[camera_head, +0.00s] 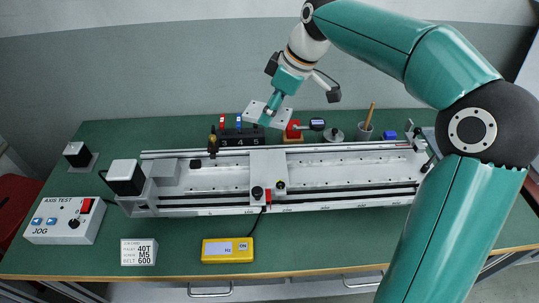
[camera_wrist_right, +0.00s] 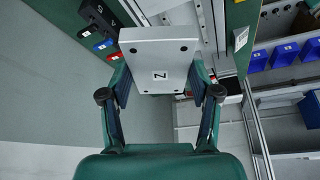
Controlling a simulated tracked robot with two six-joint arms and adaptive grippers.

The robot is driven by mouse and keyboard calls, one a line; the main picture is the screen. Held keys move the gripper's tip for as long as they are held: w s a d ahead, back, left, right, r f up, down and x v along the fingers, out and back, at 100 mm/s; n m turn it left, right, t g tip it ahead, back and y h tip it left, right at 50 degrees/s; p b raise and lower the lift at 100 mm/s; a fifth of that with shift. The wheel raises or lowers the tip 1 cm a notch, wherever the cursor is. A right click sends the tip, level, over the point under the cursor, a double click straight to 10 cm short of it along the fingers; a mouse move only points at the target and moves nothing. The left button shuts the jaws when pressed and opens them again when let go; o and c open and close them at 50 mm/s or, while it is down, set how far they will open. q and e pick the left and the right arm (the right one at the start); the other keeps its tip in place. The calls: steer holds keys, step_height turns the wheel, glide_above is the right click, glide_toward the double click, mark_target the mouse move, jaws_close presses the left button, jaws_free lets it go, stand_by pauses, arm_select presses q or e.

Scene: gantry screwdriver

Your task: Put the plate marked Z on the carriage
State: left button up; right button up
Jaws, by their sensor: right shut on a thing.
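The plate marked Z (camera_wrist_right: 160,50) is a pale grey slab with several dark holes and a small Z label. It also shows in the head view (camera_head: 255,110), tilted, above the back of the gantry. My right gripper (camera_wrist_right: 161,88) is shut on the plate, one finger on each side; in the head view the same gripper (camera_head: 272,103) is above the rail's far side. The carriage (camera_head: 269,172) is a light block across the gantry rails (camera_head: 345,172), in front of and below the plate. My left gripper is not in view.
A black block with numbered slots (camera_head: 238,138) stands behind the rails, close below the plate. A red thing (camera_head: 293,131) and a pen cup (camera_head: 364,132) are to its right. A yellow box (camera_head: 228,250) and a jog box (camera_head: 66,220) are at the front.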

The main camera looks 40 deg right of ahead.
glide_above(267, 163)
steer(key=s, duration=0.1)
steer(key=f, duration=1.1)
steer(key=shift+d+f, duration=0.35)
steer(key=shift+d, duration=0.05)
step_height(267, 163, down, 4)
steer(key=shift+f+b, duration=0.1)
steer(key=shift+b, duration=0.2)
steer(key=shift+s, duration=0.1)
steer(key=o, duration=1.4)
steer(key=v, duration=1.2)
